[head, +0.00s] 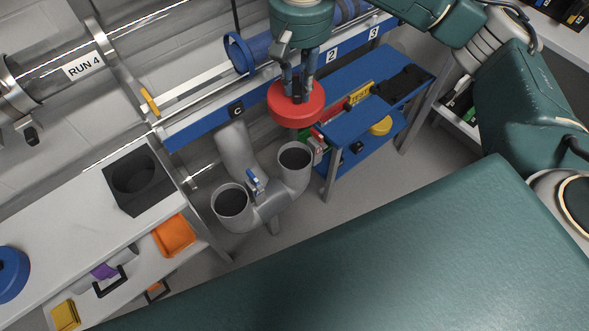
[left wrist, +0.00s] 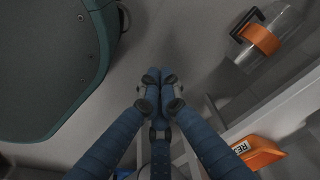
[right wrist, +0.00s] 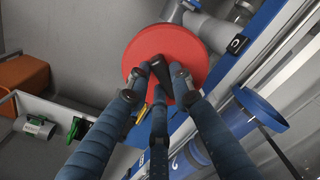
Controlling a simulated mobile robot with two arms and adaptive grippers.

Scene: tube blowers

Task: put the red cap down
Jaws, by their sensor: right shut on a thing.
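The red cap (head: 279,106) is a round disc with a dark handle. My right gripper (head: 299,90) is shut on that handle, with the cap hanging below the fingers. In the right wrist view, the fingers close around the dark handle on the cap's face (right wrist: 150,47). The cap appears to be in the air in front of the blue rail and left of the blue shelf unit; its exact height cannot be told. My left gripper (left wrist: 158,85) is empty, its fingertips together; it is not in the head view.
A grey forked pipe (head: 270,207) with two open mouths and a blue-handled valve stands below the cap. The blue shelf unit (head: 342,75) holds a black item and a yellow sign. A white bench (head: 75,214) with a black socket block (head: 148,198) is at left.

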